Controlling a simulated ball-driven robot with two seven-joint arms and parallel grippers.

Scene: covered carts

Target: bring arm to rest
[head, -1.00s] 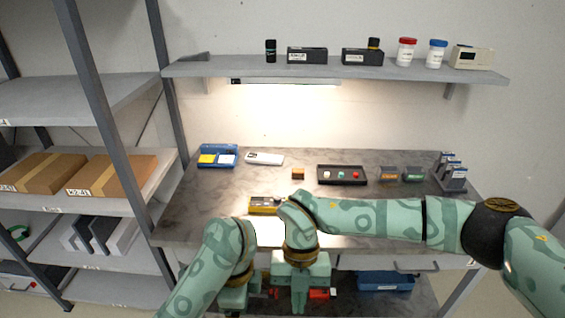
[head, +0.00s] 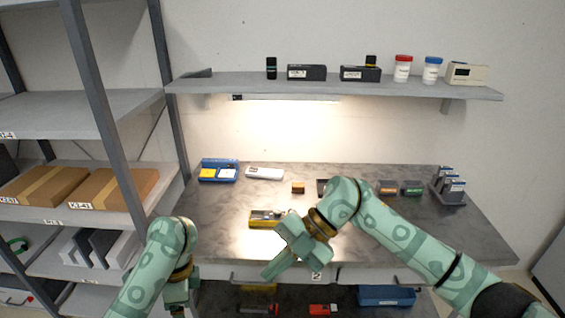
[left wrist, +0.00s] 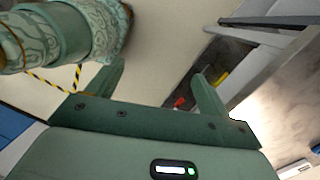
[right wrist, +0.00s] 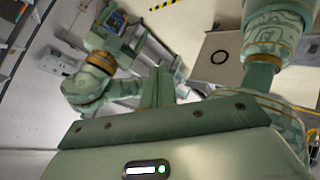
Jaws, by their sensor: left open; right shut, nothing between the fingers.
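My right gripper (head: 279,266) hangs over the front edge of the workbench (head: 215,235), tilted down and to the left. In the right wrist view its fingers (right wrist: 158,90) are together and hold nothing. My left gripper (head: 178,309) is low at the bottom of the head view, left of the bench front and mostly cut off. In the left wrist view its fingers (left wrist: 158,90) stand wide apart with nothing between them.
A yellow-black device (head: 265,218) lies just behind my right gripper. A dark tray (head: 322,187) is partly hidden by my right arm. A shelving rack (head: 110,150) stands left. Blue bin (head: 385,296) sits below the bench.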

